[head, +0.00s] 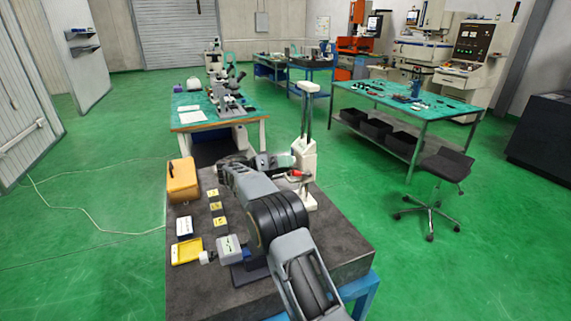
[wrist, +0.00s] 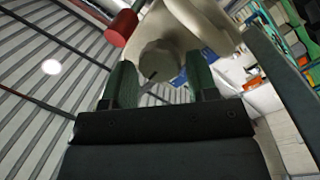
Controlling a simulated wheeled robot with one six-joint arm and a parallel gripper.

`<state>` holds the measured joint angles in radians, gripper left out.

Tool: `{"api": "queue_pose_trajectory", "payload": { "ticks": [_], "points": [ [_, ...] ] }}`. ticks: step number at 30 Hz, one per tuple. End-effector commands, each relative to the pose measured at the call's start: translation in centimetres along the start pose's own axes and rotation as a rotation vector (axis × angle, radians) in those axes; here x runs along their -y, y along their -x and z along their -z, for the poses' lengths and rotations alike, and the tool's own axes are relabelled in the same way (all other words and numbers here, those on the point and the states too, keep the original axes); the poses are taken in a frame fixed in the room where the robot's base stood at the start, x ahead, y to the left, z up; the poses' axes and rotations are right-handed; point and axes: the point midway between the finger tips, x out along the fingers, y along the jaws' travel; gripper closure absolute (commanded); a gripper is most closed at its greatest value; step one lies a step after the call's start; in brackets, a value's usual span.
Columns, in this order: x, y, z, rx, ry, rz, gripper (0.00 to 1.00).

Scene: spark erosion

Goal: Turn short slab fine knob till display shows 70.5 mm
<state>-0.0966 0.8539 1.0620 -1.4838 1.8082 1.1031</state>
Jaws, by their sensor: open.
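A round grey knob (wrist: 159,62) shows in the wrist view, on the underside of a pale, curved body (wrist: 200,25). My gripper (wrist: 159,68) is open, with one green finger on each side of the knob. I cannot tell whether either finger touches it. In the head view my gripper (head: 284,161) is at the pale stand (head: 306,160) on the dark slab table (head: 330,240); the knob is hidden there. A small grey device with a pale face (head: 230,246) stands at the front of the table. I cannot read any 70.5 mm display.
A red cylinder (wrist: 118,28) is close above the left finger. An orange case (head: 182,180), small yellow tiles (head: 217,208) and a yellow tray (head: 187,251) lie on the table's left side. A black stool (head: 447,165) stands on open green floor at right.

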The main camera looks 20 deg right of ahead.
Motion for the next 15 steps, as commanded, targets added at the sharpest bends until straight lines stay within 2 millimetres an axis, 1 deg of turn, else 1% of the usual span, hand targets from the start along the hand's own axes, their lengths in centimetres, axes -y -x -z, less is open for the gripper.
{"api": "queue_pose_trajectory", "payload": {
  "ticks": [3,11,15],
  "points": [
    [-0.03,-0.33,0.01,0.001,0.0,-0.001,0.47],
    [0.0,-0.36,0.0,0.0,0.0,0.0,0.47],
    [0.0,-0.35,0.0,0.0,0.0,0.0,0.59]
  ]
}}
